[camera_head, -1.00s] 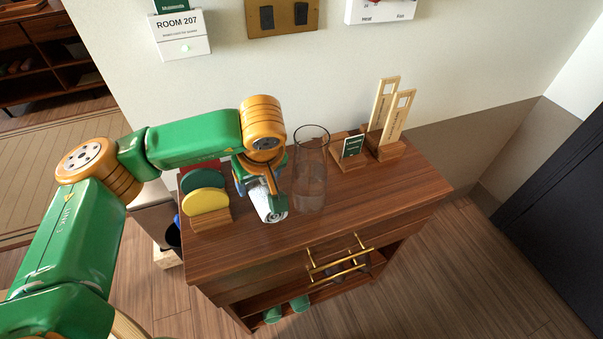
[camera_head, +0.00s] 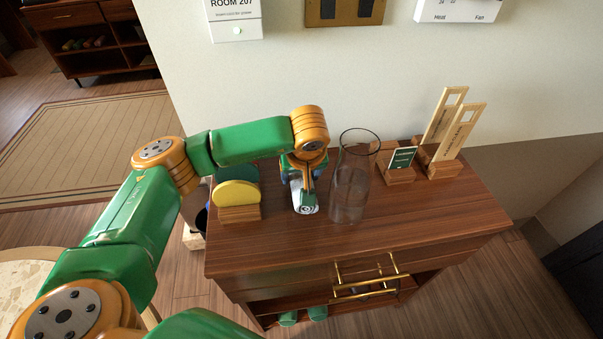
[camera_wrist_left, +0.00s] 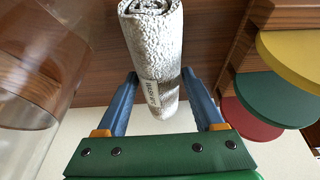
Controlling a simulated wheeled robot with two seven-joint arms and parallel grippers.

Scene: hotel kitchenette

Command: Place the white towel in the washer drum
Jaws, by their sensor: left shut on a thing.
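The white towel (camera_head: 305,207) is a tight roll, seen near the back of the wooden cabinet top. In the left wrist view the rolled towel (camera_wrist_left: 153,40) stands between the two blue fingers, with a small label on its side. My left gripper (camera_head: 303,184) is shut on it, one finger on each side. I cannot tell whether the towel touches the cabinet top. My right gripper is not in view. No washer drum shows in either view.
A tall clear glass vase (camera_head: 350,190) stands just right of the towel. Yellow and green discs (camera_head: 236,194) stand in a wooden holder at its left. A small sign (camera_head: 402,158) and wooden tags (camera_head: 458,130) stand farther right. The cabinet top's front (camera_head: 400,233) is clear.

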